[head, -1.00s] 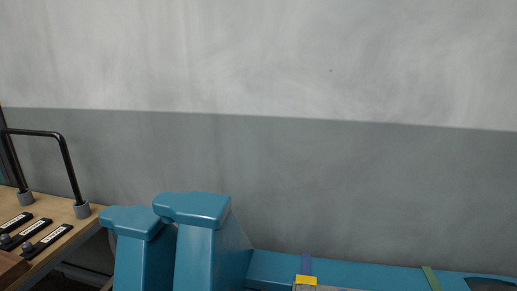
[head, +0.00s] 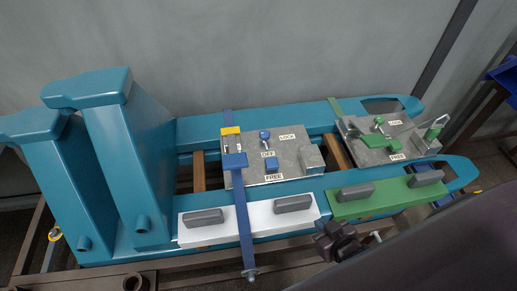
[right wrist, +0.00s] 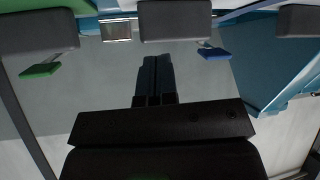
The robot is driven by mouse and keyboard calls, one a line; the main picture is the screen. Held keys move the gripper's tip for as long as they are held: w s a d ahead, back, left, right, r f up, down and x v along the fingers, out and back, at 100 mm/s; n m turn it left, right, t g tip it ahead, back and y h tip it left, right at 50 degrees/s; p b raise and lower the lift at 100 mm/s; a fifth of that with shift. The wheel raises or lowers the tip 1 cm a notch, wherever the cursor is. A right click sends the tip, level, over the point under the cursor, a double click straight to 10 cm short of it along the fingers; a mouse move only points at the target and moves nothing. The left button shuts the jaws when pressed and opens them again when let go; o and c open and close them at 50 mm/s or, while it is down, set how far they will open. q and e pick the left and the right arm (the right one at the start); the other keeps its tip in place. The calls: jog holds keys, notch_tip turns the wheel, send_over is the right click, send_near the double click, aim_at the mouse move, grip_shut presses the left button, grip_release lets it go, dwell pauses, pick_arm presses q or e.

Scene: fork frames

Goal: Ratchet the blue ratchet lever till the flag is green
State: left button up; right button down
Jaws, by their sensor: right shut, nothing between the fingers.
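My right gripper (head: 325,240) is dark, in front of the white panel's right end, apart from the lever. In the right wrist view its fingers (right wrist: 155,62) are together and empty; a blue tab (right wrist: 214,54) shows beyond. My left gripper is out of view.
A similar plate with a green lever (head: 380,142) is at the right. Grey blocks (head: 293,204) stand on the white panel (head: 250,218) and the green panel (head: 390,196). Tall teal uprights (head: 130,150) are at the left, a grey wall (head: 250,50) behind.

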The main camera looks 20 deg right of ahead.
jog(key=w+a+r+n+g+y+b, duration=0.1)
jog(key=w+a+r+n+y+b, duration=0.2)
jog(key=w+a+r, duration=0.75)
jog(key=w+a+r+n+y+b, duration=0.1)
jog(key=w+a+r+n+y, duration=0.35)
jog(key=w, duration=1.05)
jog(key=w+a+r+n+g+y+b, duration=0.1)
jog(key=w+a+r+n+b, duration=0.1)
jog(key=w+a+r+n, duration=0.7)
jog(key=w+d+f+m+g+h+b, duration=0.1)
jog(key=w+d+f+m+g+h, duration=0.25)
jog(key=w+d+g+h, duration=0.25)
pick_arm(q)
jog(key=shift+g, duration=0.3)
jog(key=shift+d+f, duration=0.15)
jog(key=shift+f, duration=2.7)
pick_arm(e)
jog(key=s+d+f+n+g+h, duration=0.1)
jog(key=s+d+f+g+h, duration=0.1)
jog(key=s+d+g, duration=0.3)
jog(key=shift+s+f+g, duration=0.7)
jog(key=shift+s+f, duration=0.15)
jog(key=shift+s, duration=0.1)
